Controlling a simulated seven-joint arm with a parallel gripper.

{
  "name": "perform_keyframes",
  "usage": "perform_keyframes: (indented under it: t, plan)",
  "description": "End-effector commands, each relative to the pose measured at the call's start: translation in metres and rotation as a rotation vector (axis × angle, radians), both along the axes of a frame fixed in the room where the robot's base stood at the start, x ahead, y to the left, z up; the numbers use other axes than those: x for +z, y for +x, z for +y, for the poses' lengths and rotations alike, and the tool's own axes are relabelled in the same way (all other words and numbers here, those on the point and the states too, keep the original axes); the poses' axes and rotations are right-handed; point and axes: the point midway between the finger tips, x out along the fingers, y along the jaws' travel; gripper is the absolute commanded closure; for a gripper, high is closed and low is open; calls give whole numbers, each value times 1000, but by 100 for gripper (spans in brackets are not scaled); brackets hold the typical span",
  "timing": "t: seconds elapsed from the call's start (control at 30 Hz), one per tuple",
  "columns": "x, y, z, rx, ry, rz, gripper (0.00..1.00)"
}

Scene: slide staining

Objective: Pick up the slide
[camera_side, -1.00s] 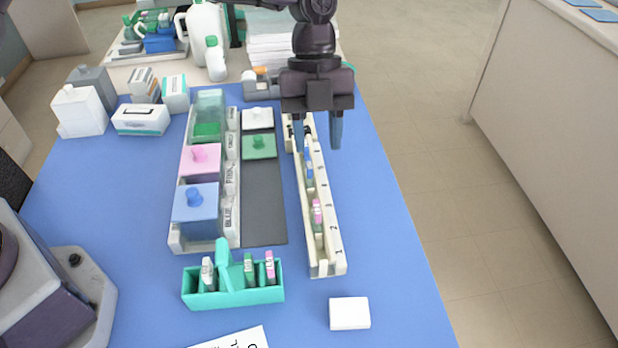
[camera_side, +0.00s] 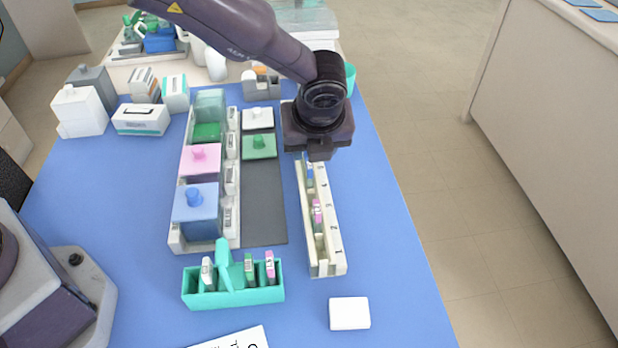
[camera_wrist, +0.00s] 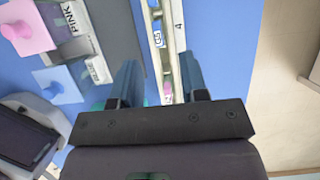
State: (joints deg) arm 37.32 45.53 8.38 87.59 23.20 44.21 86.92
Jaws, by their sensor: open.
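A long cream rack (camera_side: 333,262) with numbered slots runs away from the camera. A slide with a pink end (camera_side: 317,213) stands in it near number 3, and a slide with a blue end (camera_side: 310,172) stands farther back. My gripper (camera_wrist: 160,85) is open, its two blue fingers to either side of the rack in the wrist view. A blue-marked slide (camera_wrist: 158,40) shows in the rack beyond the fingertips; nothing is visibly held. In the side view the gripper body hides the rack's far end, and the fingers are hidden. A teal holder (camera_side: 235,297) carries several slides.
Left of the rack are a dark mat (camera_side: 264,205) with white and green lids, and a tray of staining jars with blue (camera_side: 196,203) and pink (camera_side: 200,160) lids. A white block (camera_side: 349,313) lies in front. Blue table is clear to the right.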

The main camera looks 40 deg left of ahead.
Motion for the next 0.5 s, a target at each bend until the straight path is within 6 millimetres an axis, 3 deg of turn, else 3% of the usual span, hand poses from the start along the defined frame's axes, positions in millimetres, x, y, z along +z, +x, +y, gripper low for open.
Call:
perform_keyframes:
  t: [0.5]
  plan:
    - [-57, 14, 19, -1, 3, 3, 60]
